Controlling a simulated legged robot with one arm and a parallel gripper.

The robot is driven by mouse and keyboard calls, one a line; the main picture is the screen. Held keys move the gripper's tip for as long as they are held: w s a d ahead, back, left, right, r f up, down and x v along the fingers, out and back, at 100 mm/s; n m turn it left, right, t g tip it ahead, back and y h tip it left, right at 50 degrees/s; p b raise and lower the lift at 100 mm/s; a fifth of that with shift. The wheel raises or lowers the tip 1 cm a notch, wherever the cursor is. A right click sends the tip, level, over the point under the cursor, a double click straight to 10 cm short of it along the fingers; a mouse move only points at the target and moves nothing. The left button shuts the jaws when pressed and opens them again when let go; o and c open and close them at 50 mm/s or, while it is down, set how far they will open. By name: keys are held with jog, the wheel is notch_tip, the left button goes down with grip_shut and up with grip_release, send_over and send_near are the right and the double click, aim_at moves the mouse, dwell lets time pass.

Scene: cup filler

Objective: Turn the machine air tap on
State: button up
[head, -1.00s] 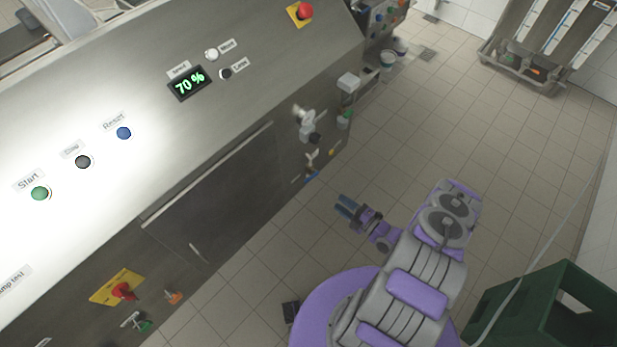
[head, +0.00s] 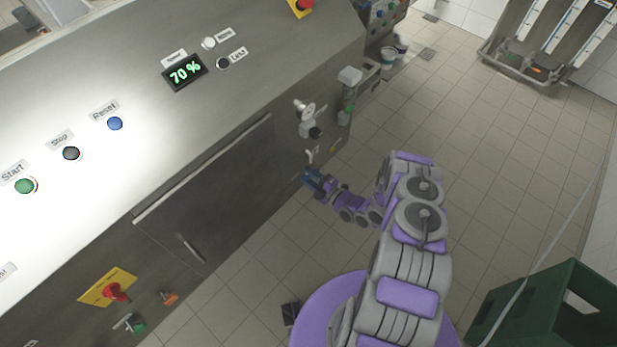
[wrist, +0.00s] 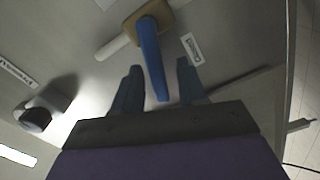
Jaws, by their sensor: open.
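The air tap shows in the wrist view as a blue lever (wrist: 150,50) on a brass-coloured valve body (wrist: 163,20) against the machine's metal panel. My gripper (wrist: 158,68) is open, one dark blue finger on each side of the lever, with visible gaps. The lever's free end points toward the gripper's palm. In the head view my gripper (head: 311,179) is at the lower right of the machine front, where it covers most of the blue tap.
Above the gripper, the panel carries a white valve (head: 306,112) and a smaller white-handled tap (head: 310,155). A machine door (head: 205,190) is to the left. A green crate (head: 560,305) stands at the lower right. Tiled floor (head: 480,170) is clear at right.

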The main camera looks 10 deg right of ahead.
jog(key=shift+w+a, duration=0.1)
grip_shut()
dwell(0.4)
